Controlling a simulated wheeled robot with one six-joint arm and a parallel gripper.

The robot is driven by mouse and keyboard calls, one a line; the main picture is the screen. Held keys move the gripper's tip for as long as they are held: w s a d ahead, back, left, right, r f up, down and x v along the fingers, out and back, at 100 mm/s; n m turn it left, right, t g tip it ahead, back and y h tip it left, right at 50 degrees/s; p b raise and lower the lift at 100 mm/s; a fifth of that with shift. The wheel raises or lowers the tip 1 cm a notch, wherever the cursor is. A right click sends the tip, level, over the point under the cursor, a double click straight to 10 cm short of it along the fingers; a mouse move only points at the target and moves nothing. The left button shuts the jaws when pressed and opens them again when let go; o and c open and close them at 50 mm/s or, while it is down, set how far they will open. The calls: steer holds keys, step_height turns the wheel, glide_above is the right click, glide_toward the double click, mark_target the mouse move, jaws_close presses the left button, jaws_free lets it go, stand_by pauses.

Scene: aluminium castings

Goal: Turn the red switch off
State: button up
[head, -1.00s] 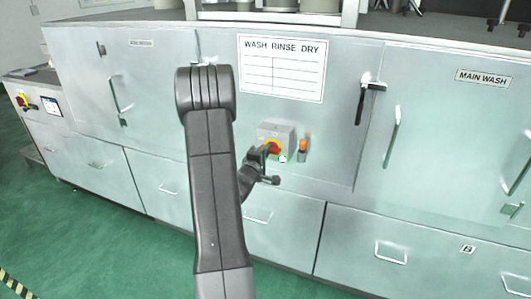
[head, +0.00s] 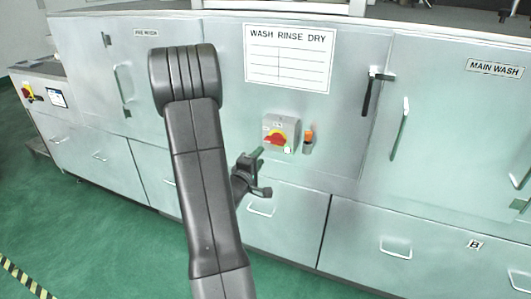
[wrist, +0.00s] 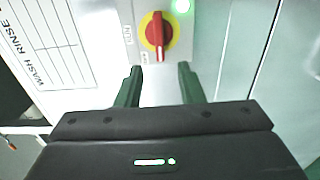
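The red switch (head: 276,139) is a red rotary handle on a yellow disc, on a grey box (head: 289,123) fixed to the front of the washing machine. In the wrist view the red handle (wrist: 157,35) stands roughly upright in the picture, with a lit green light (wrist: 181,6) beside it. My gripper (head: 256,156) is just left of and below the switch in the head view. In the wrist view my gripper (wrist: 158,72) has its two green fingers apart, with nothing between them. The fingertips lie short of the handle, which lines up with the gap between them.
An orange-topped part (head: 308,140) sticks out right of the switch box. A black door handle (head: 371,92) is farther right. A wash sign (head: 289,58) hangs above. Another red-yellow switch (head: 27,93) is on the far-left panel. Green floor (head: 100,225) is clear at left.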

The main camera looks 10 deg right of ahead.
mark_target(271, 143)
steer(key=v, duration=0.3)
steer(key=shift+s+a, duration=0.2)
steer(key=shift+s, duration=0.15)
steer(key=p+x, duration=0.2)
steer(key=x, duration=1.2)
steer(key=shift+s, duration=0.1)
